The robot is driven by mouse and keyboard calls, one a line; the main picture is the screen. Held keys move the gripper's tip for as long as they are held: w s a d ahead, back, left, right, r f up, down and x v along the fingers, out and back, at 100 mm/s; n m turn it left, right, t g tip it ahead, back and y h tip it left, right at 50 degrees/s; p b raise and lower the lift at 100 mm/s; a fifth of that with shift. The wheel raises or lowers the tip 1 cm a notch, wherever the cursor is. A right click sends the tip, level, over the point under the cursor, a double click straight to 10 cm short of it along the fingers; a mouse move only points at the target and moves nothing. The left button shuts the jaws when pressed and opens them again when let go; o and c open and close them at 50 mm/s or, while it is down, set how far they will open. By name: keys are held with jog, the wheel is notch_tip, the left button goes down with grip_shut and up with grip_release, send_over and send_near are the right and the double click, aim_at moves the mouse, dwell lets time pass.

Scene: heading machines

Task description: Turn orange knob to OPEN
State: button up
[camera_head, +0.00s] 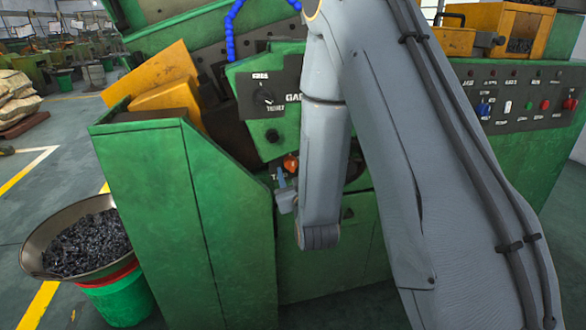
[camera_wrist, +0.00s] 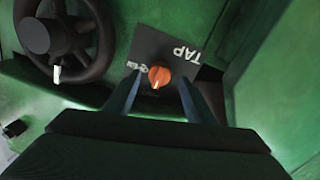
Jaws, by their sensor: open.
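The orange knob (camera_wrist: 159,77) sits on a dark plate (camera_wrist: 183,45) lettered TAP, with smaller white lettering to the knob's left in the wrist view. A pale pointer mark shows on the knob's lower side. My gripper (camera_wrist: 159,97) is open, with one finger on each side of the knob; I cannot tell whether either finger touches it. In the head view the orange knob (camera_head: 291,163) shows small beside my grey arm, on the front of the green machine. My arm hides part of the panel around it there.
A black handwheel (camera_wrist: 68,38) is left of the knob in the wrist view. A green machine wall (camera_wrist: 280,90) stands at the right. In the head view, a green cabinet (camera_head: 180,215) stands left of my arm, near a bowl of dark metal pieces (camera_head: 85,238).

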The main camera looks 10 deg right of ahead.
jog(key=shift+w+d, duration=0.1)
jog(key=shift+w, duration=0.95)
jog(key=c, duration=1)
jog(key=shift+c, duration=0.2)
